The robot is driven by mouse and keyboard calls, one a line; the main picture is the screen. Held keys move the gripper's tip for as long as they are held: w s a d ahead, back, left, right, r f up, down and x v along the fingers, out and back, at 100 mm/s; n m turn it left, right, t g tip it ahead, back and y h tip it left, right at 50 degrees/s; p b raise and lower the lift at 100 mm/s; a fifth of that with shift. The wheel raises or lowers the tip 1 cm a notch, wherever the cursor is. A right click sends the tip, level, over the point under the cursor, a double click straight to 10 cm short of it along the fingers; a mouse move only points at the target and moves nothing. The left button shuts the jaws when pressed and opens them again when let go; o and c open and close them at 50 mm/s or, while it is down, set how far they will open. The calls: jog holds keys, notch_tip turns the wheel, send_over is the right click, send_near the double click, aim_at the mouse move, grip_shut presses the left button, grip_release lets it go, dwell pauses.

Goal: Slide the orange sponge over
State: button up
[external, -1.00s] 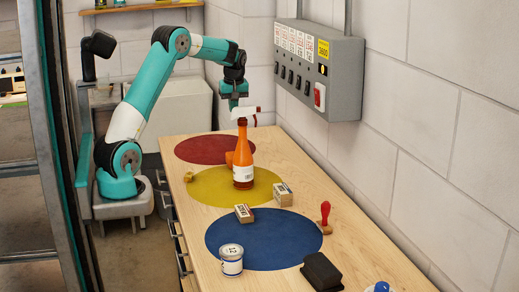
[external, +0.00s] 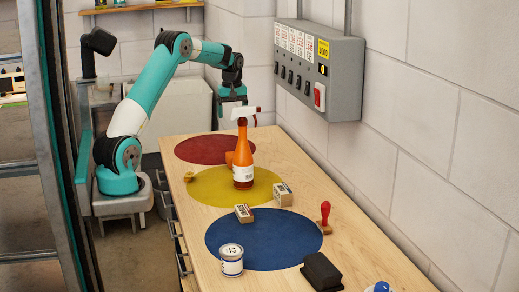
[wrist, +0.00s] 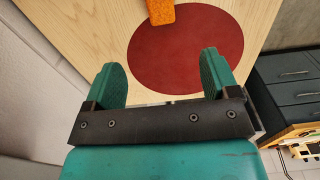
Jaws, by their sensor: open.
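The orange sponge (wrist: 161,11) is at the top edge of the wrist view, cut off by the frame, its lower end at the edge of the red disc (wrist: 185,50). In the external view only a small piece of the sponge (external: 229,158) shows, left of the orange spray bottle (external: 243,160) and mostly hidden behind it. My gripper (wrist: 162,75) is open and empty, above the red disc and apart from the sponge. In the external view my gripper (external: 232,101) is above the bench's far end, partly hidden behind the bottle's white head.
The bench has a yellow disc (external: 215,187) and a blue disc (external: 265,245). Stamp blocks (external: 244,213), a can (external: 231,260), a red-handled stamp (external: 325,215) and a black block (external: 321,272) stand nearer the camera. A grey switch box (external: 335,75) juts from the right wall.

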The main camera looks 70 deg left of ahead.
aim_at(233, 154)
notch_tip(233, 154, down, 17)
jog(key=shift+f+p, duration=0.2)
jog(key=shift+p, duration=0.95)
jog(key=c, duration=1)
